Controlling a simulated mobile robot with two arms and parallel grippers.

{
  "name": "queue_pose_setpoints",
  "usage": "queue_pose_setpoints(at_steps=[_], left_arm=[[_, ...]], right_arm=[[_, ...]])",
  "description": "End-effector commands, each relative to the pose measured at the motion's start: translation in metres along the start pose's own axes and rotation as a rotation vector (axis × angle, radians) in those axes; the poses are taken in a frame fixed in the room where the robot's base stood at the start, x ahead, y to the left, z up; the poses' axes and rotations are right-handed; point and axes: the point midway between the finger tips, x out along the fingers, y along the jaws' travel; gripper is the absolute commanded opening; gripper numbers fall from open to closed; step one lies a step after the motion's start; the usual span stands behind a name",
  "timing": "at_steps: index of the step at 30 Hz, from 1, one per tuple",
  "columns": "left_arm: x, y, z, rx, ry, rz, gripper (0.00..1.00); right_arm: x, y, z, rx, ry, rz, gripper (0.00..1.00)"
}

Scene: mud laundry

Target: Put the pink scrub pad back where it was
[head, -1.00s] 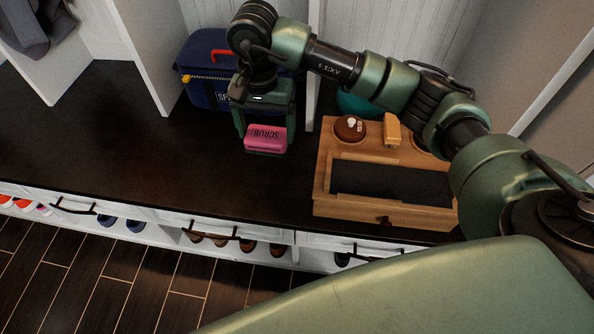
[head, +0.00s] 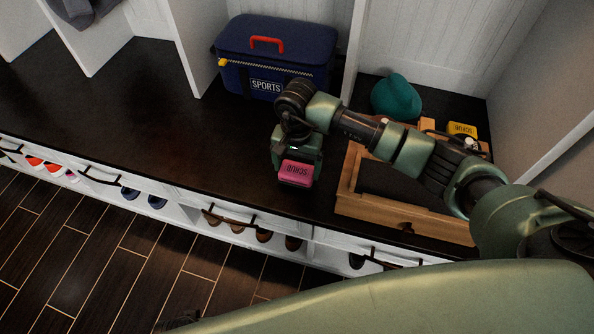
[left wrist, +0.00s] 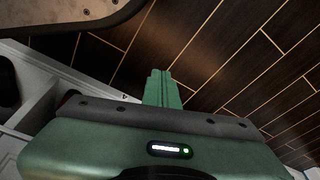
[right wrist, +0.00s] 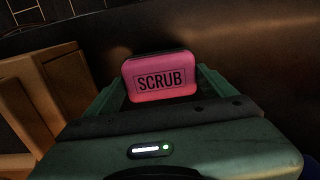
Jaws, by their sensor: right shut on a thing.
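The pink scrub pad (head: 296,173), marked SCRUB, is held in my right gripper (head: 297,160) over the dark bench top, just left of the wooden box. In the right wrist view the pad (right wrist: 160,80) sits between the two green fingers, its label facing the camera. I cannot tell how far it is above the bench. My left gripper (left wrist: 162,88) shows only in its own wrist view, its fingers together and empty above the wooden floor.
A wooden box (head: 400,214) with a dark recess stands on the bench, partly hidden by my right arm. A yellow scrub pad (head: 462,130) and a teal hat (head: 397,97) are behind it. A blue sports bag (head: 278,55) stands at the back. The bench's left side is clear.

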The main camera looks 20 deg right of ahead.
Motion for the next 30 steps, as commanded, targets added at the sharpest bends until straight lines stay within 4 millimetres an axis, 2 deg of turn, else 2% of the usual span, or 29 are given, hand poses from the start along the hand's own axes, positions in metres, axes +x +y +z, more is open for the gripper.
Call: queue_pose_setpoints(at_steps=[1, 4, 20, 21, 22, 30], left_arm=[[-0.003, 0.0, -0.003, 0.0, 0.004, -0.001, 0.0], [-0.007, -0.001, -0.007, -0.001, 0.008, -0.001, 0.0], [-0.013, -0.001, -0.013, -0.002, 0.013, -0.002, 0.0], [-0.015, -0.001, -0.014, -0.002, 0.015, -0.002, 0.0], [-0.016, -0.001, -0.015, -0.002, 0.017, -0.002, 0.0], [-0.018, -0.001, -0.016, -0.002, 0.02, -0.002, 0.0]], right_arm=[[0.011, 0.0, 0.001, 0.001, -0.003, 0.001, 0.52], [0.022, 0.0, 0.001, 0.002, -0.002, 0.001, 0.52], [0.025, 0.0, 0.0, 0.001, 0.001, 0.0, 0.52], [0.025, 0.0, 0.0, 0.001, 0.0, 0.0, 0.93], [0.025, 0.0, 0.0, 0.001, 0.0, 0.0, 1.0], [0.024, 0.0, 0.0, 0.001, 0.0, 0.0, 1.0]])
